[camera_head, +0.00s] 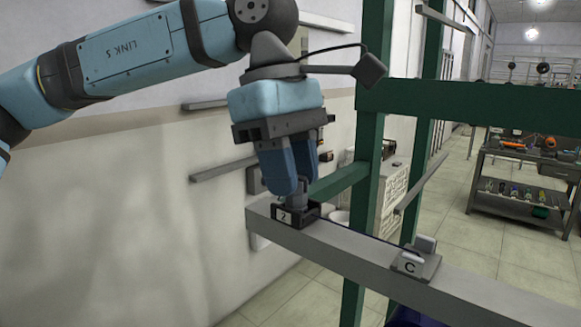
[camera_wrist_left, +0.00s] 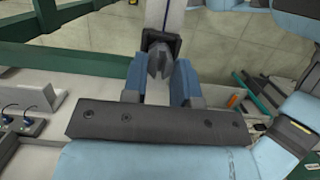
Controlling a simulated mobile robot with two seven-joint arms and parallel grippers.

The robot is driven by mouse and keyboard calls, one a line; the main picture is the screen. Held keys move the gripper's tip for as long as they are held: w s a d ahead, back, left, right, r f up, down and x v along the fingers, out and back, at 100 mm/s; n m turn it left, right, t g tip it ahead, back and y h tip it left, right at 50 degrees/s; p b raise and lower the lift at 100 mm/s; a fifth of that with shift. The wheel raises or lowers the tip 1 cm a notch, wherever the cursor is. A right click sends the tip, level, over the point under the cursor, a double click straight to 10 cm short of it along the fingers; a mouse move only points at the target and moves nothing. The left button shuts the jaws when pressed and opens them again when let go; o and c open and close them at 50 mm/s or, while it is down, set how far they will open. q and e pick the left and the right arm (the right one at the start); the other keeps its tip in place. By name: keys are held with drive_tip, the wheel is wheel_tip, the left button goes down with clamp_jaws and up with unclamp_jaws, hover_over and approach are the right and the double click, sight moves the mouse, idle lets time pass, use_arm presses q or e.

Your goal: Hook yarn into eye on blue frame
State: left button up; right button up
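My left gripper (camera_head: 297,200) points down at the dark block marked 2 (camera_head: 288,217) on a grey rail, its grey tips at or inside the block's opening. In the left wrist view, the tips (camera_wrist_left: 158,62) sit close together within the dark square block (camera_wrist_left: 176,45). Whether they grip anything is hidden. A thin dark strand (camera_head: 365,236), perhaps the yarn, runs along the rail from block 2 to the grey block marked C (camera_head: 409,267). A dark blue part (camera_head: 410,318) shows at the bottom edge; I cannot tell if it is the blue frame. No eye is discernible.
The grey rail (camera_head: 480,292) runs from block 2 to the lower right. Green posts (camera_head: 371,70) and a green crossbeam (camera_head: 470,103) stand behind and right of the gripper. A pale wall is at left. A tool cart (camera_head: 505,200) stands farther back at right.

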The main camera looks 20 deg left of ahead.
use_arm(q)
drive_tip(key=c, duration=0.3)
drive_tip(key=shift+r, duration=0.15)
drive_tip(key=shift+d+p+v, duration=0.25)
drive_tip(key=shift+p+v, duration=0.4)
drive_tip(key=shift+v, duration=0.4)
drive_tip(key=shift+d+p+v, duration=0.25)
drive_tip(key=shift+p+v, duration=0.35)
drive_tip(key=shift+v, duration=0.5)
drive_tip(key=shift+s, duration=0.2)
